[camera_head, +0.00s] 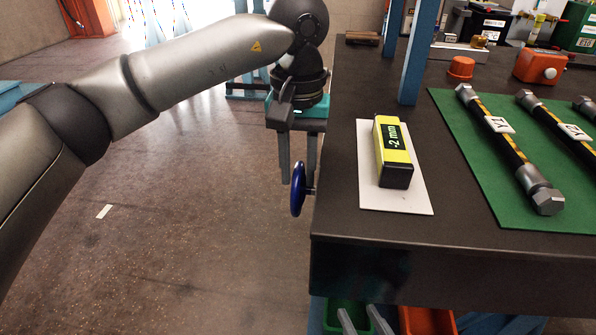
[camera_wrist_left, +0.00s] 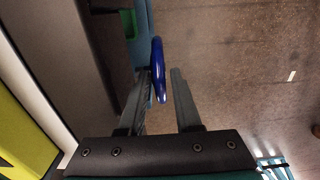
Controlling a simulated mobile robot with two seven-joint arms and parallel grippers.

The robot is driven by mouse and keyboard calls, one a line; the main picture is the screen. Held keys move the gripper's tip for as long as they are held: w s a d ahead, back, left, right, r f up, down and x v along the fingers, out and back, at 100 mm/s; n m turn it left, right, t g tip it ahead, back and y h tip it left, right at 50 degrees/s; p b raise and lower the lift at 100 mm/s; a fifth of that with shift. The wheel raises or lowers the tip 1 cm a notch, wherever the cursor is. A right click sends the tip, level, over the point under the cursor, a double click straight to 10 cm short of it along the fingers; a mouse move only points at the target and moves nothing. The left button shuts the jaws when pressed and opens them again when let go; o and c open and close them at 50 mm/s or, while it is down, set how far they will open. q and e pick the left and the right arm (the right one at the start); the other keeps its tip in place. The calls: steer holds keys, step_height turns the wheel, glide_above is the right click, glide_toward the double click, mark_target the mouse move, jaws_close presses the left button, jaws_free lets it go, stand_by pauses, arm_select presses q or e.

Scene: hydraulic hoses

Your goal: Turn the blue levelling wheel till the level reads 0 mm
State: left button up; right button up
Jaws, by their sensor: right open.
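The yellow-and-black level (camera_head: 394,152) lies on a white plate (camera_head: 415,200) on the dark table, and its display reads -2 mm. The blue levelling wheel (camera_head: 298,190) stands on edge at the table's left side, on a short shaft. My left gripper (camera_head: 297,182) points down over the wheel, fingers apart. In the left wrist view, the wheel (camera_wrist_left: 158,70) lies between the fingertips, nearer the left finger, with a gap to the right one. Two grey fingertips of my right gripper (camera_head: 357,308) show apart at the bottom edge, below the tabletop; the rest is out of frame.
A green mat (camera_head: 463,150) with several labelled hoses lies right of the level. A blue post (camera_head: 418,50) rises behind the level. Green and orange bins (camera_head: 425,320) sit under the table. The floor left of the wheel is clear.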

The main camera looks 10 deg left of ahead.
arm_select(q)
steer(key=shift+f, duration=0.1)
jaws_close()
stand_by(0.3)
